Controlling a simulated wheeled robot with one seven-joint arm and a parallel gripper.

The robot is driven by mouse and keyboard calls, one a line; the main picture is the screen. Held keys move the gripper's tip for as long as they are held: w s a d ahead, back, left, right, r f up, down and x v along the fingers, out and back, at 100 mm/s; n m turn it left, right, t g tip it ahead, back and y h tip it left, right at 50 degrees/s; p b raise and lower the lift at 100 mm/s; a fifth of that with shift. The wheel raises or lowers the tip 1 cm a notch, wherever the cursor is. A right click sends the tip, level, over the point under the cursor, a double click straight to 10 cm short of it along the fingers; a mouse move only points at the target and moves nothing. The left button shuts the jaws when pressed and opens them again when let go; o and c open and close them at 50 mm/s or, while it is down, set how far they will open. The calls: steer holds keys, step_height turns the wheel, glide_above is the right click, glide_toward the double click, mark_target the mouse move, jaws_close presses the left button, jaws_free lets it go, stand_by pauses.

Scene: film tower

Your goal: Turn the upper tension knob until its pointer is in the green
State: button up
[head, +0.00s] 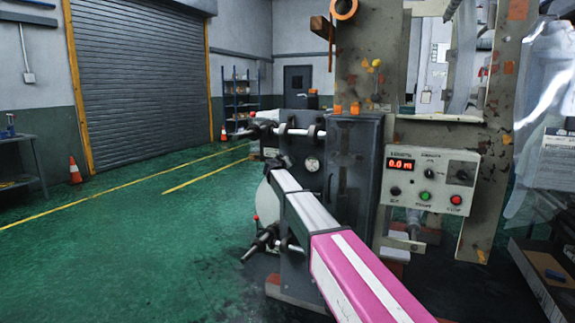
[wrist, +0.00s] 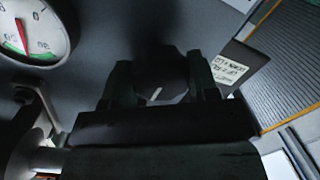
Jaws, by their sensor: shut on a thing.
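My gripper (wrist: 160,85) is shut on a dark knob (wrist: 160,72) on a dark panel. The knob's far side is in shadow, and a short white line shows on its face. A round white gauge (wrist: 38,22) sits left of the knob in the wrist view, partly cut off. Its red needle slants down toward a green band along the lower rim; whether the tip is inside the band is hard to tell. In the head view the gauge (head: 312,164) is small, just right of my gripper (head: 281,162), and my arm hides the knob.
A white label (wrist: 229,68) is right of the knob. Rollers (head: 290,131) stick out above my gripper, and a black lever (head: 262,240) is below. A control box (head: 430,180) with a red display stands at the right. The green floor at left is open.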

steer(key=shift+s+f+m, duration=0.1)
steer(key=shift+m, duration=0.3)
steer(key=o, duration=0.9)
steer(key=v, duration=1)
steer(key=shift+s+a, duration=0.15)
steer(key=shift+s, duration=0.15)
steer(key=shift+s, duration=0.1)
